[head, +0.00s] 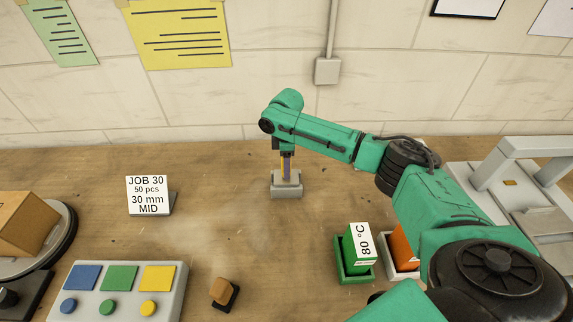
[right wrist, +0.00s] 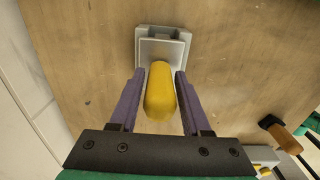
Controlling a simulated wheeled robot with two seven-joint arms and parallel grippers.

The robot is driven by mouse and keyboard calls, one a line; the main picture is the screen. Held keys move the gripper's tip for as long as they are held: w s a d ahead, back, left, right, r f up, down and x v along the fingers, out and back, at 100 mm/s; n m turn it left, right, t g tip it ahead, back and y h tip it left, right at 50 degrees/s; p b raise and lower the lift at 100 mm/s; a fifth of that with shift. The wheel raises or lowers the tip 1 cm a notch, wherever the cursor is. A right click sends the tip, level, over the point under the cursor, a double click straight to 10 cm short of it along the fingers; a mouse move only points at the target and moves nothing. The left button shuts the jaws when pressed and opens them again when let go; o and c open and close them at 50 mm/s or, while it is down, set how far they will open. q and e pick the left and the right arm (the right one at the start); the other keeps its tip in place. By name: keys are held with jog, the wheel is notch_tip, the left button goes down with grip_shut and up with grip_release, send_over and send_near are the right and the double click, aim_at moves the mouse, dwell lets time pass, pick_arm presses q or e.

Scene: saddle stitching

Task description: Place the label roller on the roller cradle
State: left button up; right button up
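The label roller (right wrist: 160,92) is a yellow rounded cylinder between the purple fingers of my right gripper (right wrist: 162,85). My right gripper (head: 286,166) points straight down over the grey roller cradle (head: 287,189). The cradle (right wrist: 176,48) also shows just beyond the roller in the right wrist view. The roller's lower end is at or just above the cradle; contact cannot be told. My left gripper is not in view.
A job sign (head: 148,195) stands to the left. A button panel (head: 118,292) and a small wooden-handled item (head: 222,291) are in front. A green block marked 80 °C (head: 358,246) and an orange block (head: 402,248) stand right, beneath my arm. The wood around the cradle is clear.

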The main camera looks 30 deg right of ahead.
jog(key=shift+o, duration=0.6)
jog(key=shift+r, duration=0.1)
notch_tip(320, 180, up, 12)
jog(key=shift+r+b, duration=0.1)
jog(key=shift+b, duration=1.1)
